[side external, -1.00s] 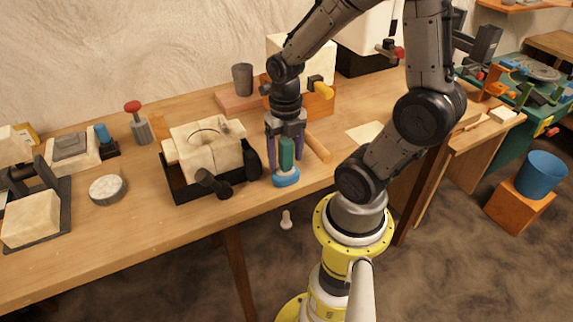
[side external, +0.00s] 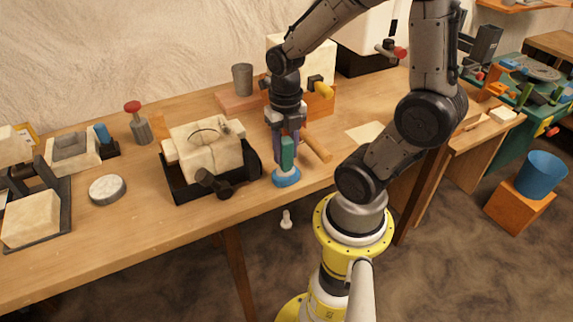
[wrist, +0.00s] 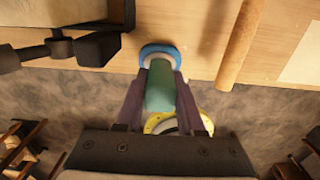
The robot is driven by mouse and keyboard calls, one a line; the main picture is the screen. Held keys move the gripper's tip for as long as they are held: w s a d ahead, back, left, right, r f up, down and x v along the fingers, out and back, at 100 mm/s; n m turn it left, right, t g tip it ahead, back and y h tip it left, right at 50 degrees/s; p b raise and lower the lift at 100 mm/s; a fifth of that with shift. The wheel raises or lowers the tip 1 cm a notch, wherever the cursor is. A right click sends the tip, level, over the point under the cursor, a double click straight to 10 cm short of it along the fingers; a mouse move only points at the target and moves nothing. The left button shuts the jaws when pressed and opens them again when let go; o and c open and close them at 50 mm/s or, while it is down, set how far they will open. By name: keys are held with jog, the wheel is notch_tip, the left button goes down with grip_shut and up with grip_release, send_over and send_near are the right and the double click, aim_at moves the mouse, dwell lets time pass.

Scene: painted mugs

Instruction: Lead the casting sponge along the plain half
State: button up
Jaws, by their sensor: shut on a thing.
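The sponge tool has a green handle (side external: 288,152) and a round blue pad (side external: 286,178), and stands upright near the bench's front edge. My gripper (side external: 287,140) is shut on the green handle from above. In the wrist view, my gripper (wrist: 160,95) has one dark finger on each side of the handle (wrist: 159,86), with the blue pad (wrist: 160,50) beyond the fingertips. A cream block (side external: 205,148) with a curved line on top sits in a black tray (side external: 183,192) left of the tool. I cannot tell which piece is the plain half.
A wooden roller (side external: 317,148) lies close to the right of my gripper. A black knob (side external: 217,184) sticks out at the tray's front. A round grey disc (side external: 107,188) lies further left. Bare bench lies between disc and tray. An orange crate (side external: 318,103) stands behind.

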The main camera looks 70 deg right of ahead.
grip_shut()
jog(key=shift+r, duration=3.5)
jog(key=shift+r, duration=2.5)
